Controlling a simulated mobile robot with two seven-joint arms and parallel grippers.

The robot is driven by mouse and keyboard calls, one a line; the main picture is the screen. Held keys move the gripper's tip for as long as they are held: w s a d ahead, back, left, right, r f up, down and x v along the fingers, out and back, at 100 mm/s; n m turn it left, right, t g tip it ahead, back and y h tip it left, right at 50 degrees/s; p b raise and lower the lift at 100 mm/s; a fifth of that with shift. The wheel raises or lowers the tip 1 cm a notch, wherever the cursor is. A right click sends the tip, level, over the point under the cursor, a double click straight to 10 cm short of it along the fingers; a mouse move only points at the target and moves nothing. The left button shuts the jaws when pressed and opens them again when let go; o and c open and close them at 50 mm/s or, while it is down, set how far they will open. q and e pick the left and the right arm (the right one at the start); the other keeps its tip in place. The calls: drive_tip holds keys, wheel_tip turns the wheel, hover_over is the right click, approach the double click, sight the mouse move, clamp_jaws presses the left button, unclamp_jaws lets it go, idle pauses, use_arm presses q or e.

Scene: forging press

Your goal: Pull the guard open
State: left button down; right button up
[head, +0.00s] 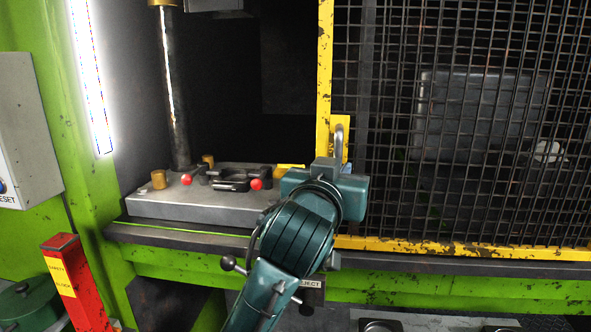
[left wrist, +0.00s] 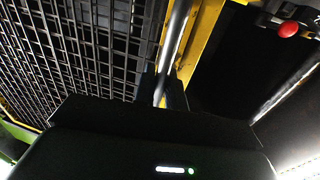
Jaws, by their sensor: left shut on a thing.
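The guard is a dark wire-mesh panel in a chipped yellow frame (head: 324,75), covering the right part of the press front in the head view. Its mesh (left wrist: 85,40) fills the upper left of the left wrist view. A grey bar handle (head: 339,138) stands upright on the frame's left edge; it also shows in the left wrist view (left wrist: 176,38). My left gripper (left wrist: 164,90) is shut on this handle. In the head view, my wrist hides the fingers and the handle's lower part. My right gripper is not in view.
Left of the guard, the press is open over a grey die block (head: 150,205) with red-knobbed parts and a dark column (head: 176,100). A red safety block (head: 75,280) stands at lower left. A dark ledge (head: 180,238) runs below the opening.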

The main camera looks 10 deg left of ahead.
use_arm(q)
drive_tip(key=shift+d, duration=1.6)
drive_tip(key=c, duration=1.6)
unclamp_jaws()
drive_tip(key=shift+o, duration=0.2)
drive_tip(key=shift+s+a, duration=0.1)
drive_tip(key=shift+s, duration=0.05)
drive_tip(key=shift+s, duration=0.4)
drive_tip(key=b+v, duration=0.3)
drive_tip(key=v, duration=0.9)
drive_tip(key=shift+a, duration=0.15)
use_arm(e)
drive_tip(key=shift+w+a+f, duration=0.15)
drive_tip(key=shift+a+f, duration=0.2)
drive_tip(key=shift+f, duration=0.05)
